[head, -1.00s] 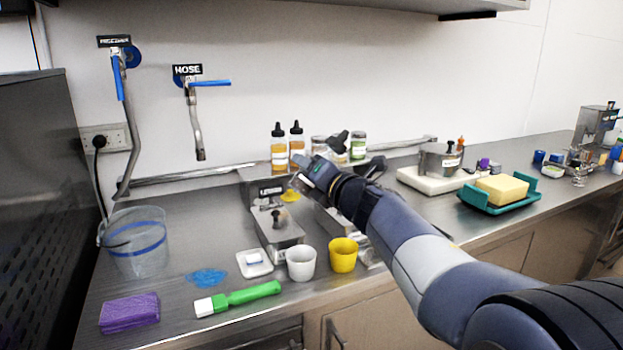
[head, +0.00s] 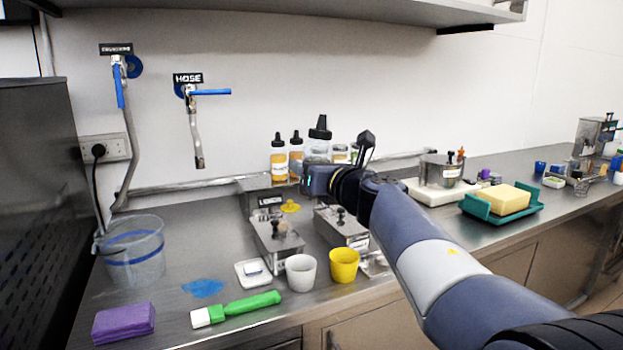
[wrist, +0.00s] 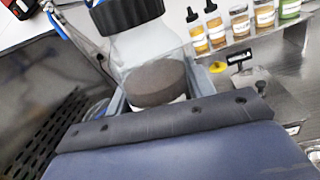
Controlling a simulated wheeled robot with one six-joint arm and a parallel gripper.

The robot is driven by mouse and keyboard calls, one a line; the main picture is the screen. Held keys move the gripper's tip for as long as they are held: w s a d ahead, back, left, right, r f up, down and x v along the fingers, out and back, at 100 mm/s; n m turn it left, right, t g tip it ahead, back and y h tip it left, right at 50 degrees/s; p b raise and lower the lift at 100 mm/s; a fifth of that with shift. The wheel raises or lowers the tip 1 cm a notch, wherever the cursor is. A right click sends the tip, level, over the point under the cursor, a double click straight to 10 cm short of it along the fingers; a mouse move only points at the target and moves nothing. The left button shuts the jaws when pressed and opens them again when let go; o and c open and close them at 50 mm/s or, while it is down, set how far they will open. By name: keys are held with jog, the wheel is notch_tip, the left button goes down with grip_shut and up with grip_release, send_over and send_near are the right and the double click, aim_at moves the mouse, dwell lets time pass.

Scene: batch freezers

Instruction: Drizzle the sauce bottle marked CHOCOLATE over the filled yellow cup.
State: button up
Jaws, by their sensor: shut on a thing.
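My gripper (head: 316,177) is shut on a clear sauce bottle (head: 318,148) with a black nozzle cap. It holds the bottle roughly upright, in front of the back row of bottles. In the wrist view the same bottle (wrist: 148,48) stands between the fingers, with dark brown at its lower part. Its label cannot be read. The yellow cup (head: 344,266) stands upright near the counter's front edge, below my gripper and slightly right. I cannot tell what is inside the cup.
A white cup (head: 301,273) stands just left of the yellow one. Steel lidded boxes (head: 276,236) sit behind the cups. Amber bottles (head: 278,160) stand at the back. A green-handled brush (head: 236,309) and purple sponge (head: 124,323) lie front left. A teal tray (head: 530,204) is right.

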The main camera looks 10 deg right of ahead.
jog(key=shift+r+n, duration=0.3)
jog(key=shift+n, duration=0.7)
jog(key=s+d, duration=0.2)
jog(key=s, duration=1.3)
jog(key=shift+w+a, duration=0.1)
